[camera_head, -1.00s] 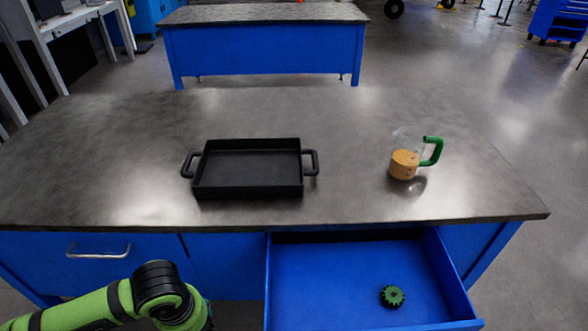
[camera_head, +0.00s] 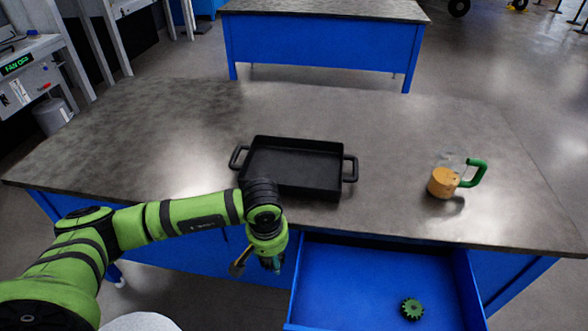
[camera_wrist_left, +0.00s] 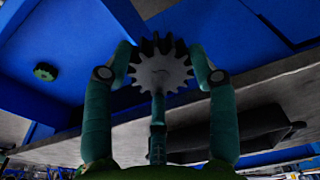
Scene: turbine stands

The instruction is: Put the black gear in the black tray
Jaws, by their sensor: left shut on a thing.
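My left gripper (camera_head: 262,262) hangs in front of the workbench, just left of the open drawer. In the head view this gear is hard to make out. The black tray (camera_head: 297,168), with a handle at each end, stands on the bench above and right of the gripper. It looks empty. The tray also shows dark in the left wrist view (camera_wrist_left: 268,128). My right gripper is not in view.
A second gear, green and dark (camera_head: 411,308), lies in the open blue drawer (camera_head: 350,280). A clear jug with a green handle and orange contents (camera_head: 444,182) stands on the bench (camera_head: 390,140) at right. The bench between tray and jug is clear.

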